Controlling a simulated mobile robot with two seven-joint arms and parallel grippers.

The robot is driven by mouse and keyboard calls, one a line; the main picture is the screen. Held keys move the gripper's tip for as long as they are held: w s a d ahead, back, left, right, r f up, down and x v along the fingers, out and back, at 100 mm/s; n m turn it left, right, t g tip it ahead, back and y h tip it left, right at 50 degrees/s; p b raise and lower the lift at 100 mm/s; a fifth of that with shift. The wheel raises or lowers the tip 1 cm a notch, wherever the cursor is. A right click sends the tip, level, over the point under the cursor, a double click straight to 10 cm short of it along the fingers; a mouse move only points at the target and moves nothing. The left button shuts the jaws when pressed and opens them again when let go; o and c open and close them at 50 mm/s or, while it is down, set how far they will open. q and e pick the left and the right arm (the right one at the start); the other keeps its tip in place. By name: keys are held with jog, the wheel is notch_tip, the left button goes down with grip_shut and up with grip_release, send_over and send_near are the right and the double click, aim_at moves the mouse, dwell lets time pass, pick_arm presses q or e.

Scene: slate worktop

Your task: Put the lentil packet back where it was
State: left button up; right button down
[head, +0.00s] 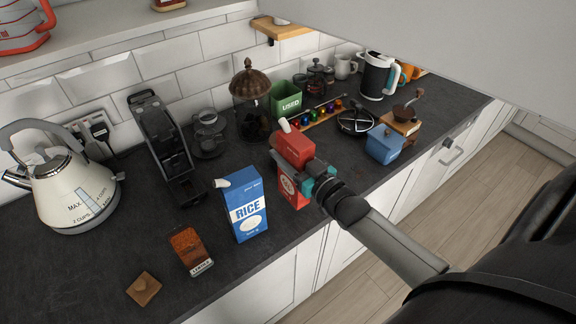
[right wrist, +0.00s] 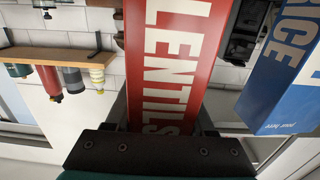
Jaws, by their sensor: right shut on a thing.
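The red lentil packet (head: 292,147) is upright on or just above the slate worktop, right of the blue rice packet; I cannot tell whether its base touches. My right gripper (head: 294,172) reaches in from the lower right and is shut on the lentil packet, its fingers across the packet's middle. In the right wrist view the packet (right wrist: 172,55) fills the space between the fingers, with LENTILS lettering facing the camera. My left gripper is not in view.
The rice packet (head: 245,206) stands close at the left. Behind are a green USED box (head: 287,101), a tray of coloured capsules (head: 322,114) and a domed jar (head: 250,95). A blue box and grinder (head: 384,145) stand at right. The front worktop edge is close.

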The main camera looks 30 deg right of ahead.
jog(key=shift+f+b, duration=0.4)
jog(key=shift+f, duration=1.45)
jog(key=c, duration=0.7)
grip_release()
jog(key=shift+f, duration=0.25)
jog(key=o, duration=0.4)
jog(key=shift+o, duration=0.2)
jog(key=s, duration=1.2)
jog(key=shift+d+r, duration=0.3)
jog(key=shift+d, duration=0.15)
